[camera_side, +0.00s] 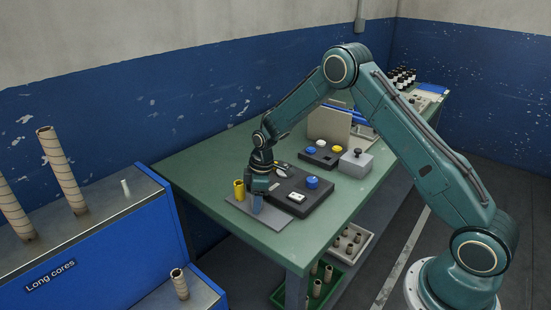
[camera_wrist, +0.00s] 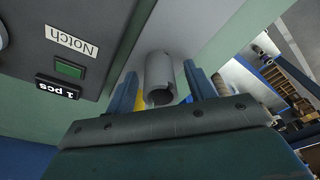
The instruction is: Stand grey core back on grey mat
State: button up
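The grey core (camera_wrist: 159,72) is a hollow tube between my gripper's two blue fingers in the wrist view, with its open end towards the camera. A narrow gap shows on each side of it, so my gripper (camera_wrist: 160,78) is open around it. In the side view my gripper (camera_side: 257,206) points down low over the grey mat (camera_side: 280,217), and the core cannot be made out there. The grey mat (camera_wrist: 190,40) also shows behind the core in the wrist view. Whether the core's far end touches the mat, I cannot tell.
A yellow core (camera_side: 239,190) stands close left of my gripper. A dark machine block with a blue knob (camera_side: 312,183) and a white label lies close right. A grey box (camera_side: 355,163) stands farther back. The green bench (camera_side: 200,165) is clear at left.

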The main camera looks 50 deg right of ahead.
dwell(0.3)
jog(key=r, duration=0.7)
jog(key=s+d+r, duration=0.1)
jog(key=r, duration=0.3)
jog(key=shift+d, duration=0.1)
jog(key=shift+s+r, duration=0.15)
jog(key=shift+r, duration=0.45)
jog(key=s+a+r+m+t, duration=0.1)
jog(key=s+a+r+m, duration=0.1)
jog(key=s+r, duration=0.6)
jog(key=s+a+r+m+t, duration=0.1)
jog(key=s+a+r+m, duration=0.1)
jog(key=s+r, duration=0.55)
jog(key=s+a+r+m+t+h, duration=0.1)
jog(key=s+m, duration=0.4)
jog(key=s, duration=1.4)
jog(key=shift+r+t, duration=0.45)
jog(key=shift+t, duration=0.25)
